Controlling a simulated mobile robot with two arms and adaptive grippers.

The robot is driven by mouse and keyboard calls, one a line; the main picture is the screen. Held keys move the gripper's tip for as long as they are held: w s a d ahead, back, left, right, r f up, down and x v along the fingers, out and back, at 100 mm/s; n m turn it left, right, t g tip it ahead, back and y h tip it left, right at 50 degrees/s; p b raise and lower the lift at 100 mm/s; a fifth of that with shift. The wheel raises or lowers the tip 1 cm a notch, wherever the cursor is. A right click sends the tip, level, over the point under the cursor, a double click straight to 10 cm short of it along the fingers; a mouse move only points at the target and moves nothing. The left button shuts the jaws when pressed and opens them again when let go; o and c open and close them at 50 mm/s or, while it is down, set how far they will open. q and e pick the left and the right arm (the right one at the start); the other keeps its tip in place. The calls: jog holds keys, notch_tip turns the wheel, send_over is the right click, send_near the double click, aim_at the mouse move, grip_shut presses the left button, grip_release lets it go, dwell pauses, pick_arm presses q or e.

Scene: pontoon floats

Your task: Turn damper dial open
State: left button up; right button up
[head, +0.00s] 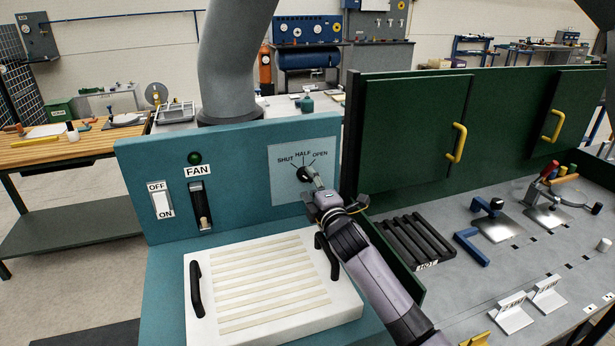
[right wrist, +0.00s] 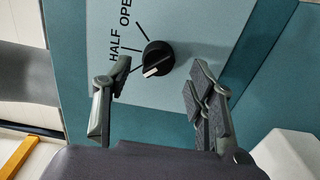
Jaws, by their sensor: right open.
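The damper dial (head: 304,174) is a round black knob on a pale plate marked SHUT, HALF and OPEN, on the teal panel (head: 236,155). In the right wrist view the dial (right wrist: 158,57) shows fully; its white mark points to the lower left, away from the OPEN tick. My right gripper (head: 317,186) is in front of the dial and covers its lower right part. In the wrist view my right gripper (right wrist: 158,88) is open, one finger on either side and slightly below the dial, with gaps to it. SHUT is hidden there. My left gripper is not in view.
Left of the dial are a FAN lever (head: 201,207), a green lamp (head: 195,158) and an OFF/ON switch (head: 160,201). A white slatted board (head: 273,283) with black handles lies below. A grey duct (head: 235,60) rises behind. A green cabinet (head: 415,135) stands right.

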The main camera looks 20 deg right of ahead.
aim_at(307, 180)
jog(key=shift+w+r, duration=0.1)
jog(key=shift+w, duration=1.45)
jog(key=c, duration=1.2)
jog(key=shift+o, duration=0.2)
jog(key=shift+m, duration=0.3)
jog(key=m, duration=0.3)
jog(key=shift+m, duration=0.4)
jog(key=m, duration=0.4)
jog(key=shift+a+m, duration=0.1)
jog(key=shift+m, duration=0.2)
jog(key=m, duration=0.4)
jog(key=shift+p, duration=0.3)
jog(key=shift+m, duration=2.4)
